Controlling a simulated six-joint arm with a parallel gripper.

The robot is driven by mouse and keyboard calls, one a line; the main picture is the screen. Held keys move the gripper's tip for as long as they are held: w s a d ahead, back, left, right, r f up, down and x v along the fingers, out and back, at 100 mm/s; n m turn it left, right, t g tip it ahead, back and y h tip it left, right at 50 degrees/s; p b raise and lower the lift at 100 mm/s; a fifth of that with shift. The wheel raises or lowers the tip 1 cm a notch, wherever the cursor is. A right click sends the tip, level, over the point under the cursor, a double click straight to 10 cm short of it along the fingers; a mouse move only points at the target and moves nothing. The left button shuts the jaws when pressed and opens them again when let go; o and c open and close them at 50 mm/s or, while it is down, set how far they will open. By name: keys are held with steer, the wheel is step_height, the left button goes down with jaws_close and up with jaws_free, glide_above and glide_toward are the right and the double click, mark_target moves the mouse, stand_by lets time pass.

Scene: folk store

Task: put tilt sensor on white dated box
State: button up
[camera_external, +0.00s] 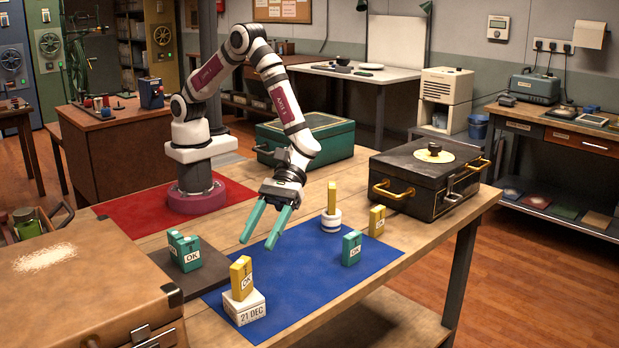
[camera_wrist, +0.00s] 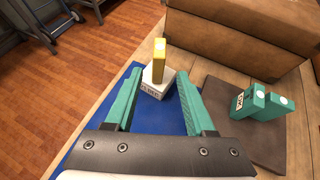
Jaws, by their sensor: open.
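The white dated box (camera_external: 250,308), marked "21 DEC", sits on the near part of the blue mat. A yellow block (camera_external: 241,277) with an "OK" label stands upright on top of it. In the wrist view the yellow block (camera_wrist: 158,58) and white box (camera_wrist: 155,87) show ahead, between the fingertips in the picture. No label I can read says which block is the tilt sensor; the yellow one on the box may be it. My gripper (camera_external: 258,243) is open and empty above the blue mat, apart from the box and block.
Teal blocks (camera_external: 185,252) stand on a dark mat (camera_external: 207,270) at left. Another teal block (camera_external: 352,248), a yellow block (camera_external: 377,221) and a striped round piece (camera_external: 331,221) bearing a yellow block stand toward the right. A brown case (camera_external: 85,280) and black case (camera_external: 420,185) flank the blue mat.

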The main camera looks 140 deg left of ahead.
steer(key=s+r+m+g+y, duration=0.1)
steer(key=s+r+m+g, duration=0.25)
steer(key=s+m, duration=0.35)
steer(key=s+r+m+g+y, duration=0.2)
steer(key=s+r+m, duration=0.35)
steer(key=s, duration=0.25)
steer(key=s+a+r+m+y, duration=0.2)
steer(key=s+a+m+y, duration=0.8)
steer(key=s+a+m, duration=0.5)
steer(key=s, duration=0.4)
steer(key=shift+r+t, duration=0.15)
steer(key=shift+t, duration=0.2)
steer(key=shift+a+m, duration=0.1)
steer(key=shift+m, duration=0.15)
